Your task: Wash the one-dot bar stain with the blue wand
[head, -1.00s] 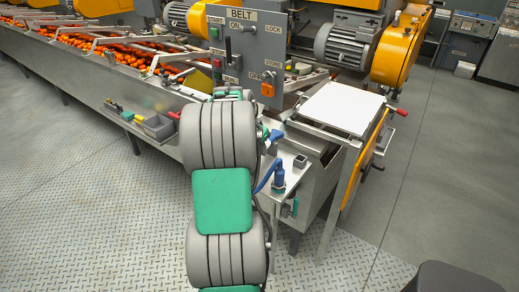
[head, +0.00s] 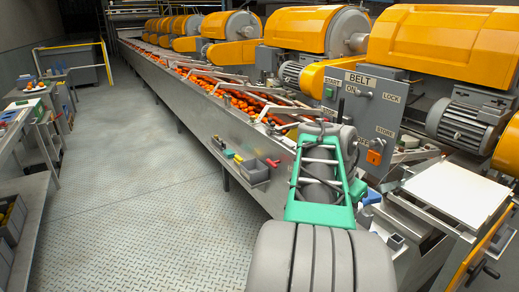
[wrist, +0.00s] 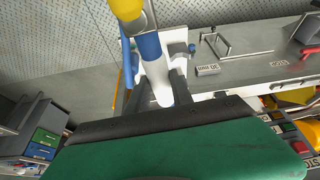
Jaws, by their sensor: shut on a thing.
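My gripper (wrist: 156,88) is in the wrist view, with its dark fingers shut on the wand (wrist: 150,46). The wand has a white body, a blue band and a yellow end, and it runs up to the top edge of the view. A blue hose-like strip (wrist: 126,58) shows just left of it. In the head view my arm hides most of the gripper; a small blue part (head: 371,195) shows right of the arm. I cannot make out a one-dot bar or its stain in either view.
The long metal trough (head: 205,110) of oranges runs to the back left. A grey control panel marked BELT (head: 358,110) and a white board (head: 455,192) are at right. The plate floor (head: 170,200) at left is clear.

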